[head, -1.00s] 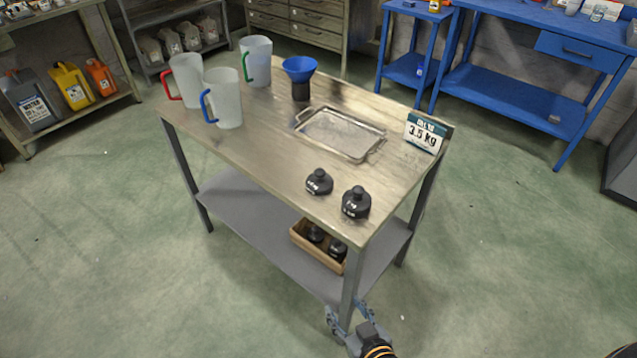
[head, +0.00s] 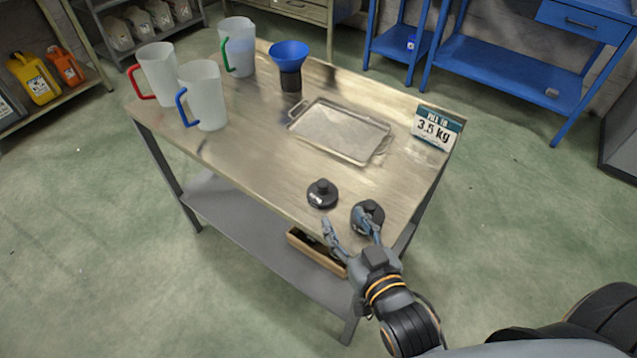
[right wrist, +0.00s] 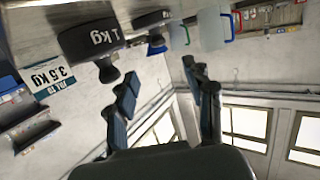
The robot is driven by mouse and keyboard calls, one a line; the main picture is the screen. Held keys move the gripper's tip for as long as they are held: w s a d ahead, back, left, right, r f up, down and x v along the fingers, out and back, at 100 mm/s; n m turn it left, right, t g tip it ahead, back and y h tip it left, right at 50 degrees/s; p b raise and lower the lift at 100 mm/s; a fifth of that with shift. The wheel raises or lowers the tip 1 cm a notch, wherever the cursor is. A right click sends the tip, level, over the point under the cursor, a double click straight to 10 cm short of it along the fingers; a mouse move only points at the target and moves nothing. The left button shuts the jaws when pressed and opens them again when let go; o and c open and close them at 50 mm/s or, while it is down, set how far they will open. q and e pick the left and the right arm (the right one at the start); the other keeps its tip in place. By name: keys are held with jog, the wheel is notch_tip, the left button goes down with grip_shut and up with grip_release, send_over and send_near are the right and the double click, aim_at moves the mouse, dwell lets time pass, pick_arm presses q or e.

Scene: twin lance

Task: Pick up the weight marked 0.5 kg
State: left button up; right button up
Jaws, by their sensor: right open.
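Two black knobbed weights stand near the table's near corner. In the head view the left weight (head: 321,195) looks smaller, and its label is too small to read. The right weight (head: 361,218) is partly covered by a finger of my right gripper (head: 350,234). In the right wrist view, upside down, the nearer weight (right wrist: 90,38) is marked 1 kg; the other weight (right wrist: 152,20) has no readable mark. My right gripper is open and empty at the table's near edge, its fingers also showing in the wrist view (right wrist: 165,90). My left gripper is not in view.
A metal tray (head: 300,130), a blue funnel (head: 289,54) and a 3.5 kg sign (head: 437,128) stand on the table (head: 240,150). Several jugs (head: 203,97) stand at its left. A wooden box (head: 307,250) sits on the lower shelf, partly hidden.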

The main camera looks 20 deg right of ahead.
aim_at(324, 186)
jog(key=x, duration=0.2)
jog(key=shift+w, duration=0.4)
jog(key=x, duration=0.2)
jog(key=shift+w+f, duration=0.1)
jog(key=shift+w, duration=0.25)
jog(key=shift+w+f, duration=0.1)
jog(key=shift+w, duration=0.25)
jog(key=shift+x, duration=1.05)
jog(key=x, duration=0.2)
jog(key=shift+w+f, duration=0.15)
jog(key=shift+w, duration=0.15)
jog(key=shift+w+f, duration=0.1)
jog(key=shift+w, duration=0.2)
grip_shut()
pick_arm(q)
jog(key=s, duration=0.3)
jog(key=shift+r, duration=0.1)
